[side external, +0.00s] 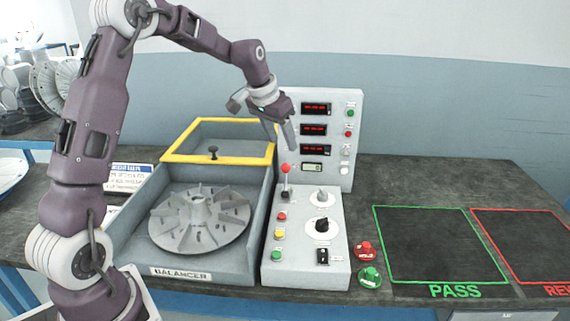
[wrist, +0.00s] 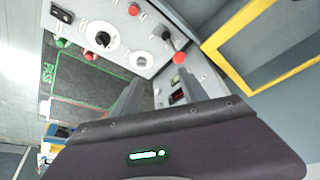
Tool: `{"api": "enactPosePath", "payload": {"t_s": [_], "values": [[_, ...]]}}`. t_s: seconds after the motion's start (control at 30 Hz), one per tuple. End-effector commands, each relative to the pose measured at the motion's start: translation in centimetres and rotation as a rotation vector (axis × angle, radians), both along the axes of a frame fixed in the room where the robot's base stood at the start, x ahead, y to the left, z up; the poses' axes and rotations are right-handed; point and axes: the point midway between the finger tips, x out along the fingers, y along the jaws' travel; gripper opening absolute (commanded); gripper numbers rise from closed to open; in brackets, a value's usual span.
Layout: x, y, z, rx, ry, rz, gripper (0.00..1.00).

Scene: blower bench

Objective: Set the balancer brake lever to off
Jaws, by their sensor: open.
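The lever with a red ball knob (side external: 286,169) stands upright at the back left of the sloped control panel (side external: 307,262). The lever's red knob (wrist: 179,58) also shows in the wrist view, just beyond my fingertips. Its position marks are too small to read. My gripper (side external: 282,143) is open and empty above and slightly behind the knob, apart from it. In the wrist view my two fingers (wrist: 158,92) point towards the panel, with the knob above and between them.
The balancer tub (side external: 190,262) holds a grey bladed rotor (side external: 201,216); its yellow-framed cover (side external: 220,158) is raised. The upright display panel (side external: 333,115) stands close behind the lever. Dials and buttons sit beside it. The PASS area (side external: 440,245) at right is empty.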

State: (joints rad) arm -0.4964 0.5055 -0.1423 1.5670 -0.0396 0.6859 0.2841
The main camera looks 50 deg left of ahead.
Motion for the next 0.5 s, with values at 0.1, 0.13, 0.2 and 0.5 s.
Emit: {"api": "enactPosePath", "payload": {"t_s": [0.1, 0.13, 0.2, 0.5], "values": [[2.6, 4.0, -4.3, -0.025, 0.004, 0.032, 0.51], [2.9, 4.6, -4.9, -0.027, 0.002, 0.035, 0.51], [3.4, 5.4, -5.9, -0.032, 0.002, 0.042, 0.51], [5.4, 5.6, -10.9, -0.034, 0.002, 0.041, 0.51]]}}
